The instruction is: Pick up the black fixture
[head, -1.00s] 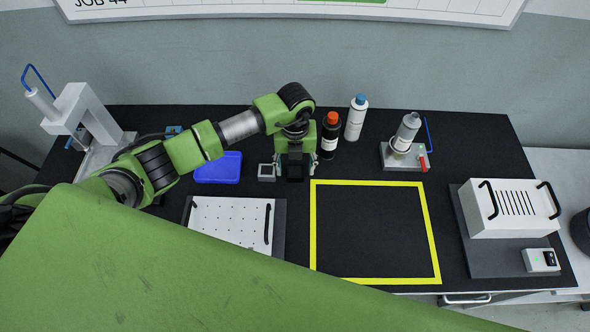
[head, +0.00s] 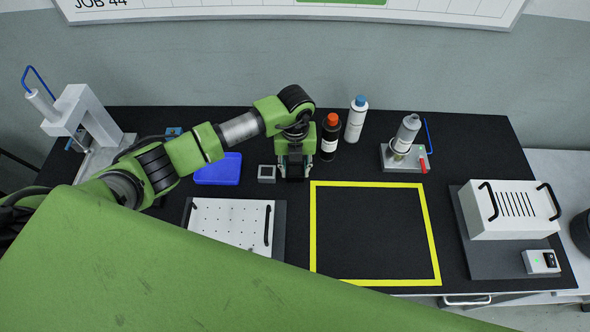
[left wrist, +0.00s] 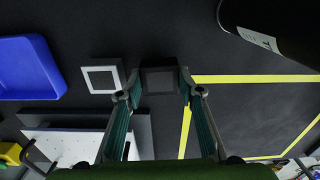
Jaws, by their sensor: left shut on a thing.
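The black fixture (head: 294,173), a small dark square block, is at the middle of the black table, just behind the yellow-taped square. My left gripper (head: 295,169) points down over it with a finger on each side, shut on it. In the left wrist view the fixture (left wrist: 160,80) sits between the two fingertips (left wrist: 157,84). I cannot tell whether it touches the table. A grey square fixture with a dark centre (head: 267,174) stands just left of the gripper. My right gripper is not in view.
A dark bottle with a red cap (head: 330,137) stands close right of the gripper, with a white bottle (head: 356,118) behind it. A blue tray (head: 218,168) and a white perforated plate (head: 230,222) lie left. The yellow-taped square (head: 433,240) is empty.

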